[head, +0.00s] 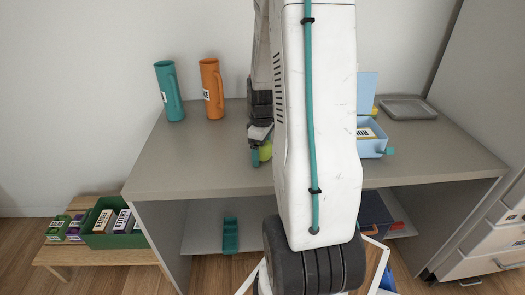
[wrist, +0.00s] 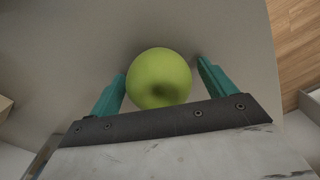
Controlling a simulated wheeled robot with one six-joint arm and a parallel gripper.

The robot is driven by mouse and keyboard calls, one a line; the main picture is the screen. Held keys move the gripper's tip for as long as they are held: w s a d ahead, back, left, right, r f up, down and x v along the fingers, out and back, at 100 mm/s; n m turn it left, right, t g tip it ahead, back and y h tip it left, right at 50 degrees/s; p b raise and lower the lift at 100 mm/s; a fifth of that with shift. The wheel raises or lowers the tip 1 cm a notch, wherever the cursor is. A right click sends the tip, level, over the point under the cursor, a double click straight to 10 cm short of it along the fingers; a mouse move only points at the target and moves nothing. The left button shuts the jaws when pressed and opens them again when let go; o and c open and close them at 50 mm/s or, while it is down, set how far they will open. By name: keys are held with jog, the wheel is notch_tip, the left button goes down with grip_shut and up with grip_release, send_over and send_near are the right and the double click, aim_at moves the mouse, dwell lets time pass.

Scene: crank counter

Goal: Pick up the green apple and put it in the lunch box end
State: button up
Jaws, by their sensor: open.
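The green apple (wrist: 160,78) sits on the grey counter between the two teal fingers of my gripper (wrist: 162,84) in the wrist view. The fingers are open, with a gap visible on the right and a narrow one on the left. In the head view the apple (head: 265,151) shows only partly beside my gripper (head: 257,155), with my arm in front. The light blue lunch box (head: 371,146) stands on the counter to the right, lid raised, with a labelled block in it. My arm hides its left part.
A teal mug (head: 169,91) and an orange mug (head: 212,88) stand at the counter's back left. A grey tray (head: 408,108) lies at the back right. The counter (head: 190,165) is clear at front left. A green crate (head: 112,240) sits on a low wooden bench.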

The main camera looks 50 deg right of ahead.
jog(key=c, duration=1.1)
jog(key=shift+c, duration=0.2)
jog(key=shift+r, duration=0.1)
jog(key=shift+r, duration=0.6)
notch_tip(320, 180, up, 2)
jog(key=shift+r, duration=0.1)
jog(key=s, duration=0.5)
jog(key=s+a+r, duration=0.1)
jog(key=s, duration=0.4)
jog(key=s+a, duration=0.1)
jog(key=s, duration=0.5)
jog(key=shift+r, duration=0.25)
